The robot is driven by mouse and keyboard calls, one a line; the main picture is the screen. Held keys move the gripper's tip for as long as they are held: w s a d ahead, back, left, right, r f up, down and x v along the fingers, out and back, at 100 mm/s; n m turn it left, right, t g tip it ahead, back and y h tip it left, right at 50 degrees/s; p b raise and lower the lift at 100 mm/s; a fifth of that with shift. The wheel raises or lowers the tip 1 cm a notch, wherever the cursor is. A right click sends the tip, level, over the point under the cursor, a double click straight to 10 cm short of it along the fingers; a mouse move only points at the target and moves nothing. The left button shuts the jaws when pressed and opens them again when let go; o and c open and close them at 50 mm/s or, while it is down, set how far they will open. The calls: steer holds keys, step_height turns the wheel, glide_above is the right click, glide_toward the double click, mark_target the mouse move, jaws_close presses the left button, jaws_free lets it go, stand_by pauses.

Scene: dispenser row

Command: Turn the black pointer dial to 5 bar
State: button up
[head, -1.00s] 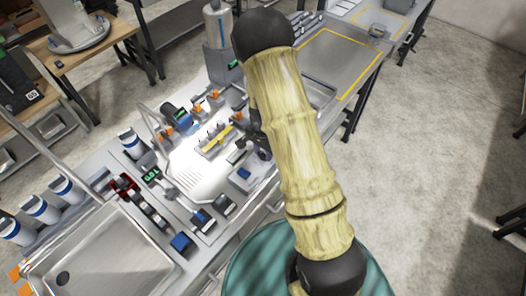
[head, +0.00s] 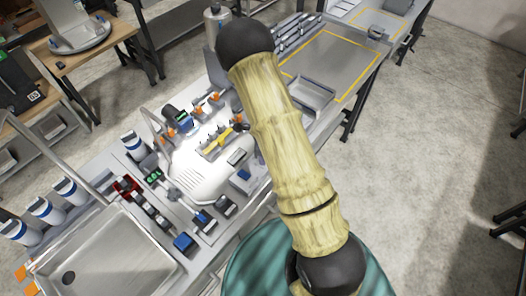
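I cannot single out the black pointer dial or read a bar scale at this size. Small black-topped units (head: 205,221) stand along the near side of the counter, and small digital readouts (head: 153,176) show green among the fittings. My arm, in pale yellow covers with black joints, crosses the middle of the head view. A small dark shape (head: 240,126) beside the arm, at the right end of a yellow-barred fitting (head: 216,142), may be part of my gripper. The fingers are not clear, and most of the wrist is hidden behind the arm.
A steel sink (head: 105,260) with a tall bent tap fills the near left. Blue-and-white cylinders (head: 66,189) line the left side. A yellow-marked steel surface (head: 335,65) and a shallow steel tray (head: 312,93) lie at upper right. Open floor lies right of the counter.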

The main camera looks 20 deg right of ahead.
steer(key=shift+w+r+m+p, duration=0.1)
steer(key=shift+m+p, duration=0.65)
steer(key=shift+m, duration=1.15)
steer(key=o, duration=1)
step_height(320, 180, up, 17)
steer(key=shift+r+b, duration=0.15)
steer(key=shift+b, duration=0.55)
